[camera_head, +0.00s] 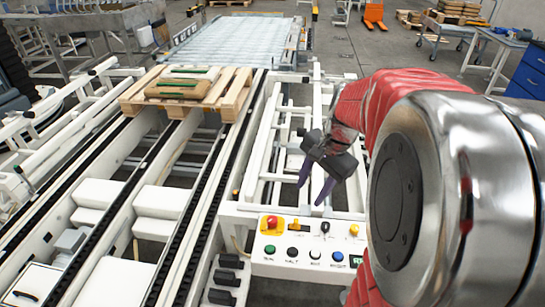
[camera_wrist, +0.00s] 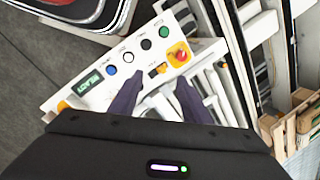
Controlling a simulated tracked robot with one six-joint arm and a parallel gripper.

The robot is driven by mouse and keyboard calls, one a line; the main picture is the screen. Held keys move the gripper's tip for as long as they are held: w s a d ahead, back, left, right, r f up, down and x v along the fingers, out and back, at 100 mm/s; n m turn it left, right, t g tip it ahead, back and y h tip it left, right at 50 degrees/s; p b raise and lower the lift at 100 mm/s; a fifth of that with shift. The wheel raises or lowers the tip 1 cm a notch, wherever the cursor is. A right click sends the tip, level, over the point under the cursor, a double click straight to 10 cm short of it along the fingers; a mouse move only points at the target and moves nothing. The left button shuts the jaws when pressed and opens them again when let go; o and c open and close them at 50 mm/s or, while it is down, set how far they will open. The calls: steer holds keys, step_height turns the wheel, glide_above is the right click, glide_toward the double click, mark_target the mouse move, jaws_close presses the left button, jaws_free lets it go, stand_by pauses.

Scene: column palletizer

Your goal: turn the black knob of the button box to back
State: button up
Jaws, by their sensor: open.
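The white button box (camera_head: 257,256) stands at the front centre of the head view and lies across the upper middle of the wrist view (camera_wrist: 100,108). The small black knob (camera_head: 325,227) is in its upper row, between an orange switch (camera_head: 298,226) and a yellow lamp (camera_head: 353,230). In the wrist view I cannot make the knob out; a finger seems to cover it. My gripper (camera_head: 311,194) is open and empty, its two dark purple fingers pointing down above the box. In the wrist view my gripper (camera_wrist: 159,78) has its fingertips apart near the orange switch.
A red emergency stop (camera_head: 271,223) sits at the box's upper left. Green, black, white and blue buttons (camera_head: 337,256) and a READY display (camera_wrist: 88,83) line its front row. White conveyor rails and a wooden pallet (camera_head: 235,98) with sacks lie beyond to the left.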

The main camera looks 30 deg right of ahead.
mark_target(326, 225)
steer(key=d+f+m+y, duration=0.1)
steer(key=d+f+m, duration=0.3)
steer(key=d, duration=0.3)
steer(key=s+d+f+m+y, duration=0.1)
steer(key=d+f+m, duration=0.3)
steer(key=d, duration=0.3)
steer(key=shift+s+f, duration=0.25)
steer(key=shift+f, duration=0.05)
steer(key=x, duration=1.3)
steer(key=shift+w+a+f, duration=0.15)
steer(key=shift+f, duration=0.2)
steer(key=c, duration=1)
steer(key=shift+c, duration=0.2)
